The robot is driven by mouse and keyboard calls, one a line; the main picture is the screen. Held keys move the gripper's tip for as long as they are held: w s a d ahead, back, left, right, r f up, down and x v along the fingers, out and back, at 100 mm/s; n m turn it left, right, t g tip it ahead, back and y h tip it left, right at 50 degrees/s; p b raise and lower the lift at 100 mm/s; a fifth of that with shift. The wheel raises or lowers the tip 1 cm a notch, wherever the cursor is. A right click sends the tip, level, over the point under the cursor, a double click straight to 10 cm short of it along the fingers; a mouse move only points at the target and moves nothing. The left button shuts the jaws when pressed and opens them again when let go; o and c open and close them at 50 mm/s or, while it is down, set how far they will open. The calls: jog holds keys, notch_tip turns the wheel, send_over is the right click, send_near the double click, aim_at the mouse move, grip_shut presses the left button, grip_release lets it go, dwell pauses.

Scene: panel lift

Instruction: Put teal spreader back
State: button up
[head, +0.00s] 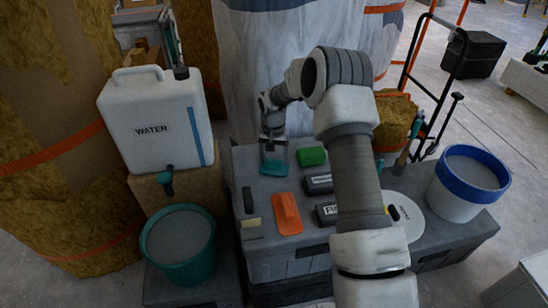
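The teal spreader (274,167) is at the far left part of the grey case top (256,183), below my gripper. My gripper (273,145) points down at the spreader's upper end, with its fingers beside or around it. The view is too small to tell whether the fingers are closed on it, or whether the spreader touches the case top.
A green block (311,156), an orange float (287,213) and dark labelled boxes (319,184) lie nearby on the case. A water can (157,122), a teal bucket (179,246) and a blue-rimmed bucket (462,190) stand around. My arm hides part of the right side.

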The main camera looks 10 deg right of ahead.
jog(key=o, duration=0.3)
notch_tip(320, 180, up, 12)
jog(key=s+p, duration=0.1)
jog(key=p, duration=0.3)
notch_tip(320, 180, up, 11)
jog(key=n, duration=0.1)
send_over(273, 171)
jog(key=s, duration=0.6)
jog(key=s+r+n+t, duration=0.1)
jog(key=s+r+t, duration=0.1)
jog(key=s+r, duration=0.8)
jog(key=s+n+t, duration=0.2)
jog(key=s, duration=1.9)
jog(key=shift+d+r, duration=0.35)
jog(key=shift+r, duration=0.05)
